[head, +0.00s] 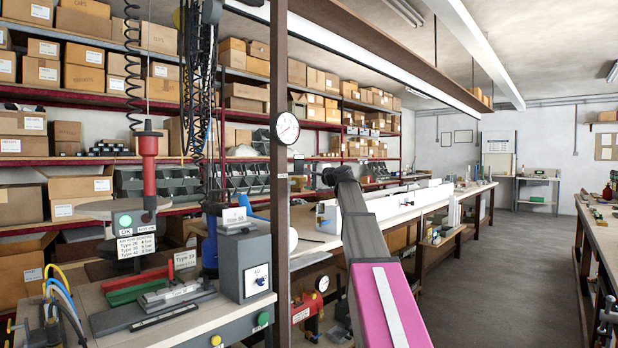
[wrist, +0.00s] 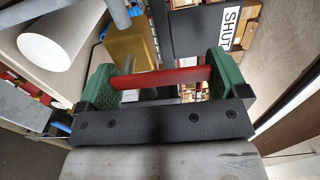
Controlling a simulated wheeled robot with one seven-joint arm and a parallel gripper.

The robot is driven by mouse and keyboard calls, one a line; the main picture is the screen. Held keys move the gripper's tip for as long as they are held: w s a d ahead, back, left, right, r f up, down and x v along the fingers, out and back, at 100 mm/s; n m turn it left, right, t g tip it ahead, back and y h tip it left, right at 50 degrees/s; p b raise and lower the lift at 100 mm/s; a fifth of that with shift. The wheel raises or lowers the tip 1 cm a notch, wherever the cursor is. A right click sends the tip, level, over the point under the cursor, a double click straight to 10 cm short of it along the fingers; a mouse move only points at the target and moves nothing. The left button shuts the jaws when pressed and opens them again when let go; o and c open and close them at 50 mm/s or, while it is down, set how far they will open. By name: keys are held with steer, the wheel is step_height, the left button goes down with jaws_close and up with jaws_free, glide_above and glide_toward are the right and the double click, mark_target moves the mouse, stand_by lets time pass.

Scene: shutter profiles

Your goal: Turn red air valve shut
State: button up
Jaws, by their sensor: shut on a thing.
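The red valve lever (wrist: 172,78) lies crosswise between the two green finger pads of my gripper (wrist: 160,79) in the wrist view. The pads close on its two ends. A yellow body (wrist: 132,48) is just beyond the lever, with a grey stem between them. In the head view my arm reaches forward, and I cannot make out my gripper there. Red air fittings (head: 303,311) with a gauge (head: 322,283) show low beside the dark post.
The dark upright post (head: 280,180) carries a round gauge (head: 285,128) and stands left of my arm. The workbench (head: 165,325) at left holds fixtures and a grey box (head: 244,265). A white cylinder (wrist: 50,38) is at upper left in the wrist view. The aisle floor (head: 490,270) is clear.

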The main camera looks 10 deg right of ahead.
stand_by(0.3)
steer(key=o, duration=0.9)
steer(key=shift+o, duration=0.2)
steer(key=shift+s+d, duration=0.1)
steer(key=v, duration=1)
steer(key=shift+s+d, duration=0.15)
steer(key=shift+s, duration=0.1)
